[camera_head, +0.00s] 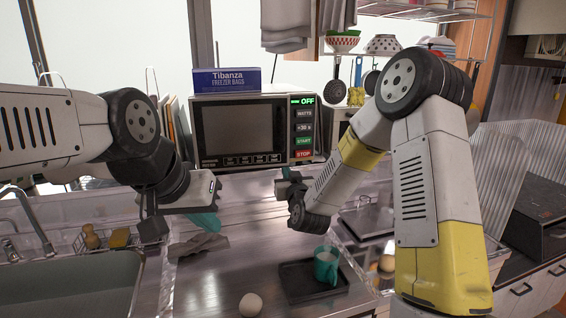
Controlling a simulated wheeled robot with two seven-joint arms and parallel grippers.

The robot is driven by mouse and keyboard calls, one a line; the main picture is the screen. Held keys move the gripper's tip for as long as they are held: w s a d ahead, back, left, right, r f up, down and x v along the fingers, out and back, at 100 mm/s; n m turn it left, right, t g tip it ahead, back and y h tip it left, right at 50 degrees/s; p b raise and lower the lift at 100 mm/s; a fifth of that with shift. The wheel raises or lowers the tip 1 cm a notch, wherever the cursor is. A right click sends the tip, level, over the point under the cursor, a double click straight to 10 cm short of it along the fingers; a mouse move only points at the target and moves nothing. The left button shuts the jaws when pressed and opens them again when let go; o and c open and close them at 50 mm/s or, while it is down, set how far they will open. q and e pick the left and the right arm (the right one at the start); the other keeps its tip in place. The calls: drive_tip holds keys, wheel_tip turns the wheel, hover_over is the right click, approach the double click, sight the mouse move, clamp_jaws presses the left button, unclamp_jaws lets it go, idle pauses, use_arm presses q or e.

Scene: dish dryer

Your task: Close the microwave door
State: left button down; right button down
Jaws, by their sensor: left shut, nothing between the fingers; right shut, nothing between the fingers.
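The microwave (301,128) stands at the back of the counter with its front facing me. Its door (239,132) looks flush with the body, and no gap shows. The panel display reads OFF. My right gripper (286,173) is shut and empty, just below the microwave's right front corner. Neither gripper visibly touches the door.
A blue freezer-bag box (226,80) lies on the microwave. A tray (298,286) with a teal cup (326,266) and an egg-like white object (250,304) are on the front counter. A grey cloth (198,244) lies near the sink (80,285).

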sight(279, 158)
drive_tip(key=x, duration=1)
drive_tip(key=shift+w+a, duration=0.1)
drive_tip(key=shift+w, duration=0.2)
